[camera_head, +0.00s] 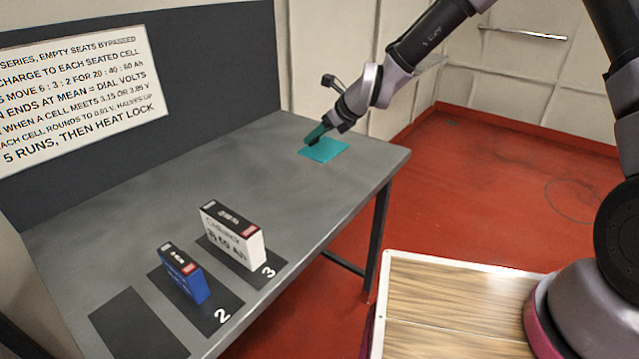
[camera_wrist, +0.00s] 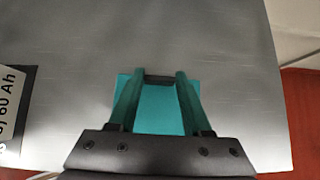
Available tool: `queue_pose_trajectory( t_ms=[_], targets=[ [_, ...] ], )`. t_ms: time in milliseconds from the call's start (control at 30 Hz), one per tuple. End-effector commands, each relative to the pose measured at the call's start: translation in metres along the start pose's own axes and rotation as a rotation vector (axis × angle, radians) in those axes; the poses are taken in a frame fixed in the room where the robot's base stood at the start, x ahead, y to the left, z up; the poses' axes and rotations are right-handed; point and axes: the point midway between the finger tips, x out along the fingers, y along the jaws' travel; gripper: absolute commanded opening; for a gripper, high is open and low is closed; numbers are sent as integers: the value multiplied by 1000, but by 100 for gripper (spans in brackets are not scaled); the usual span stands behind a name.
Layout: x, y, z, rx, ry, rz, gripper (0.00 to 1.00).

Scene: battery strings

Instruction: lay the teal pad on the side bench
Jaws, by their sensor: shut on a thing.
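The teal pad (camera_head: 327,151) is a thin flat square at the far right part of the grey bench (camera_head: 365,165). It looks flat on the bench top or just above it; I cannot tell which. My gripper (camera_head: 311,142) is over the pad, pointing down at a slant. In the wrist view, the fingers (camera_wrist: 159,80) close on a small dark grip on the pad, with the teal sheet (camera_wrist: 158,112) showing between them. Part of the pad is hidden behind the fingers and palm.
A white battery cell (camera_head: 232,236) stands at seat 3 and a blue cell (camera_head: 183,273) at seat 2. An empty dark seat (camera_head: 137,325) lies at the near left. A sign (camera_head: 75,90) hangs on the dark back panel. Bench space around the pad is clear.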

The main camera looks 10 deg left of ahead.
Motion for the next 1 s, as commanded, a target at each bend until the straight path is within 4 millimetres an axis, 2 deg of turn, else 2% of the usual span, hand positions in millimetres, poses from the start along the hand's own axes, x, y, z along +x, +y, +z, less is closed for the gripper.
queue_pose_trajectory(
  t_ms=[33, 167, 400, 567, 800, 1000],
  targets=[
    [3, 9, 2, -12, -1, 13, 0],
    [15, 17, -7, -24, -1, 29, 0],
    [44, 17, -35, -24, -3, 27, 0],
    [52, 16, -43, -24, -3, 26, 0],
    [74, 16, -65, -23, -2, 26, 0],
    [75, 16, -66, -24, -4, 24, 0]
  ],
)
